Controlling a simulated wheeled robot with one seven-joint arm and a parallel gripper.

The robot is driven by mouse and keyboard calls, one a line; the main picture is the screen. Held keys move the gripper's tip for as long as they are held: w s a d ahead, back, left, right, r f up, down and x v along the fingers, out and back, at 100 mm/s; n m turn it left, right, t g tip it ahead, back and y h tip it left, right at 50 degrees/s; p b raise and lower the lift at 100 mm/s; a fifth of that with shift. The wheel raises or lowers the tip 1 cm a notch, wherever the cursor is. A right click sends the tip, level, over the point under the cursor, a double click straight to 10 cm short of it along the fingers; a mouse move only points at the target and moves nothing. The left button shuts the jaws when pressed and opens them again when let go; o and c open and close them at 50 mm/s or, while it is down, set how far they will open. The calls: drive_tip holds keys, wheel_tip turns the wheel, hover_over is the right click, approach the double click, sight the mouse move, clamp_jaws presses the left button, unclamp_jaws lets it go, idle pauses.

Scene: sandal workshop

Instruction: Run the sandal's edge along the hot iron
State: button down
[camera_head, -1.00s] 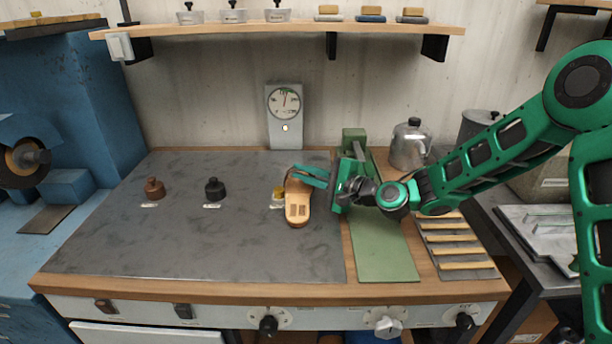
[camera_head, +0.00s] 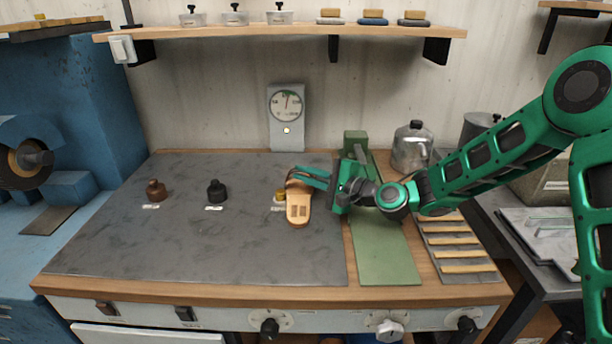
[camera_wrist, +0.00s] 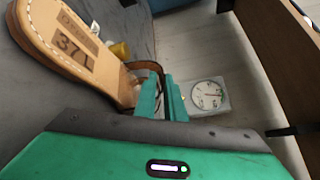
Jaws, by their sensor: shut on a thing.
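The tan sandal (camera_head: 299,208) hangs over the grey worktop, left of the green mat, its sole facing the head camera. In the wrist view, the sandal (camera_wrist: 75,48) has pale stitching and the mark "37L". My gripper (camera_head: 303,176) is shut on the sandal at its far, strap end; its teal fingers also show in the wrist view (camera_wrist: 163,97). A green block with a grey bar (camera_head: 357,142) stands at the back of the green mat, right of my gripper. I cannot tell for sure that it is the hot iron. The sandal is apart from it.
A dial gauge (camera_head: 287,110) with a small lamp stands at the back. Brown (camera_head: 156,190), black (camera_head: 216,191) and yellow-topped (camera_head: 279,195) bottles stand on the worktop (camera_head: 190,240). A metal canister (camera_head: 412,148) and slatted rack (camera_head: 459,250) are at right. The worktop's front is clear.

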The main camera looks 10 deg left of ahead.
drive_tip(key=shift+w+a, duration=0.5)
drive_tip(key=shift+w, duration=1.05)
drive_tip(key=shift+w+a, duration=0.55)
drive_tip(key=shift+w, duration=0.95)
drive_tip(key=shift+w+a, duration=0.5)
drive_tip(key=shift+w, duration=1.05)
idle(3.4)
